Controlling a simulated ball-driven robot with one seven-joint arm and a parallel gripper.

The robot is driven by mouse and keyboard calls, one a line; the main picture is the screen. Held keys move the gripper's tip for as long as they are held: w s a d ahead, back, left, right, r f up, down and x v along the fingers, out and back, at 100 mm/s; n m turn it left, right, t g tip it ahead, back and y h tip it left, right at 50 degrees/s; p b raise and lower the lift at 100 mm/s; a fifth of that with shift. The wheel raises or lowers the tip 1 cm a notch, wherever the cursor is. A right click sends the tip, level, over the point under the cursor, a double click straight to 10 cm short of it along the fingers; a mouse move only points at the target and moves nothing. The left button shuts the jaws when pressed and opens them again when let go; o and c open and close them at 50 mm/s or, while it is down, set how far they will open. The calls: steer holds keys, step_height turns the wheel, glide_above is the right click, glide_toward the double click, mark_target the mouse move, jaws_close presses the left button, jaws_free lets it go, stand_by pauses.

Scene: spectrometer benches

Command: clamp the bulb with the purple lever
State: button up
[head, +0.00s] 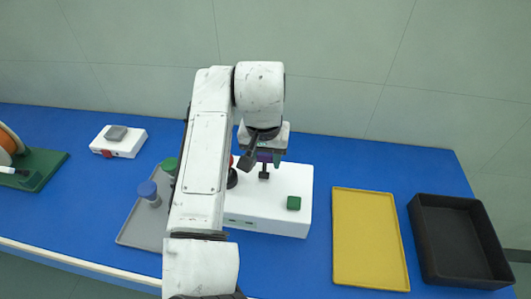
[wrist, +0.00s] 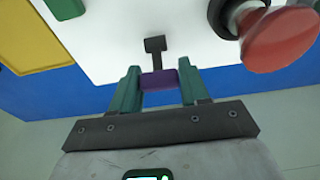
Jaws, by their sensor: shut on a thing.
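The purple lever (wrist: 158,80) is between the two green fingers of my gripper (wrist: 160,88) in the wrist view, and the fingers are shut on it. A black upright piece (wrist: 155,46) stands out from the white instrument box beside the lever. In the head view, only a little of the purple lever (head: 264,157) shows under my gripper (head: 265,160). The white box (head: 262,222) sits on the blue bench. A red round-topped part (wrist: 282,38) stands on the box; I cannot tell whether it is the bulb. My arm hides part of the box's left side.
A yellow tray (head: 368,240) and a black bin (head: 455,235) lie to the right. A grey tray (head: 142,232) with blue-capped (head: 148,190) and green-capped (head: 169,166) vials is left. A small white device (head: 122,146) stands farther left.

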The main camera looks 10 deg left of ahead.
mark_target(264, 168)
steer(key=shift+s+t, duration=0.45)
steer(key=shift+t, duration=0.45)
steer(key=s+t+b, duration=0.1)
steer(key=t+b, duration=0.1)
steer(key=shift+t, duration=0.4)
steer(key=t+b, duration=0.1)
steer(key=b, duration=0.1)
steer(key=s+t+b, duration=0.1)
steer(key=t, duration=0.1)
steer(key=t+b, duration=0.1)
steer(key=b, duration=0.1)
steer(key=shift+s+f+b, duration=0.25)
steer(key=shift+s+b, duration=0.1)
steer(key=shift+s, duration=0.05)
steer(key=shift+s+a+t+b, duration=0.1)
steer(key=shift+s+t+b, duration=0.1)
steer(key=shift+t+b, duration=0.5)
steer(key=shift+r, duration=0.15)
steer(key=o, duration=1)
steer(key=shift+c, duration=0.2)
steer(key=v, duration=1.1)
steer(key=shift+a, duration=0.15)
